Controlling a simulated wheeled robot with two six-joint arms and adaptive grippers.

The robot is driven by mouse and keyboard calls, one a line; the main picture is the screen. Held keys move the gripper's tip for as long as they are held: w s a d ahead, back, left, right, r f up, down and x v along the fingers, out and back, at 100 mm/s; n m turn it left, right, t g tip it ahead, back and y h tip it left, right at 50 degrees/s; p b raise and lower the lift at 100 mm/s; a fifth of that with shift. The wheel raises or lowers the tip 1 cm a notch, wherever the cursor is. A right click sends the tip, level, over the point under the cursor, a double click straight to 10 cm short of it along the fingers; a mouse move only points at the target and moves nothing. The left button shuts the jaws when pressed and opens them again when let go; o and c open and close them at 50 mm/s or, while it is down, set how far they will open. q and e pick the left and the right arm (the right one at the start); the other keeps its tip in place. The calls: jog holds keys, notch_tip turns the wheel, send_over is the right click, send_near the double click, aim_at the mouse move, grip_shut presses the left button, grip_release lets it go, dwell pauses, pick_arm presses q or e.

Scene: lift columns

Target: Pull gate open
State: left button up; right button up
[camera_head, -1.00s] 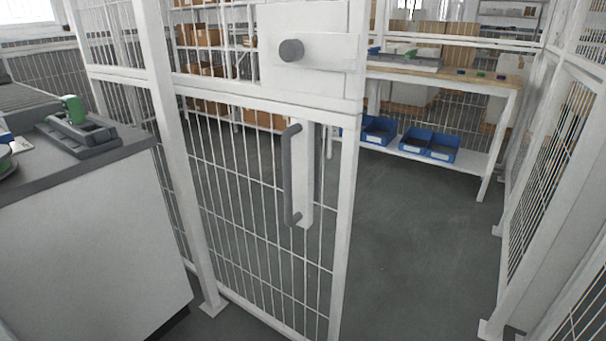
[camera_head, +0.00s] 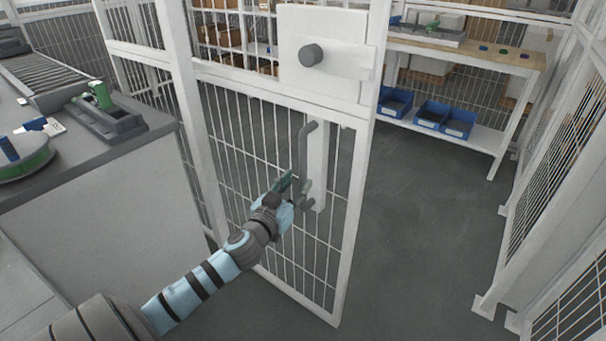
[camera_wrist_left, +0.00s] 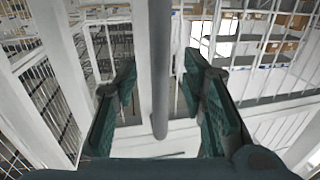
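The white mesh gate (camera_head: 347,215) stands partly open, with a gap to its right. A white lock plate with a dark round knob (camera_head: 311,55) is on its upper part. The grey vertical bar handle (camera_head: 303,150) is below the plate. My left gripper (camera_head: 294,187) is at the lower part of the handle. In the left wrist view, the handle (camera_wrist_left: 160,75) runs between the two dark green fingers (camera_wrist_left: 158,85), which are apart with room on both sides of the bar. My right gripper is not in view.
A grey counter (camera_head: 100,215) with a tool holder (camera_head: 105,115) and a green reel stands at the left. Beyond the gate, a shelf table (camera_head: 470,50) holds blue bins (camera_head: 445,117). A mesh fence (camera_head: 560,170) runs along the right. The floor in the gap is clear.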

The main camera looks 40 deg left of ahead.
aim_at(301, 178)
pick_arm(q)
jog(key=x, duration=0.4)
jog(key=shift+w, duration=0.25)
grip_shut()
